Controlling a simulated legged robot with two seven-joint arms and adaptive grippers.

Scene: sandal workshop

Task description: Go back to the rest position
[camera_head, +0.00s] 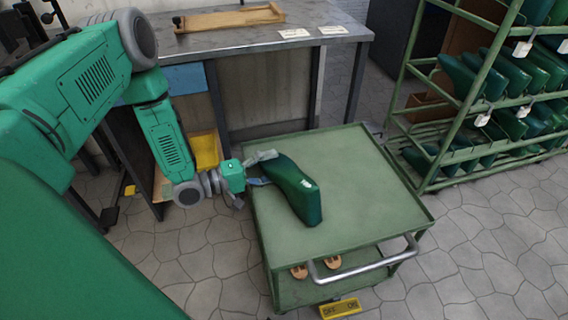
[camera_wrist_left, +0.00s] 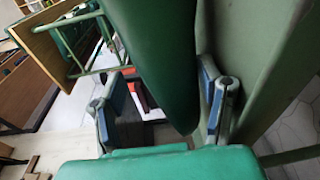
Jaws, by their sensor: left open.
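In the left wrist view the last (camera_wrist_left: 160,55) shows large, reaching between the fingers. I cannot tell whether the fingers touch it. My right gripper is in neither view.
The green cart (camera_head: 385,190) has a clear top around the last, a metal handle (camera_head: 365,262) and a lower shelf with sandal-like pieces (camera_head: 316,267). A workbench (camera_head: 235,40) stands behind. A green rack (camera_head: 468,95) of several lasts stands to the right.

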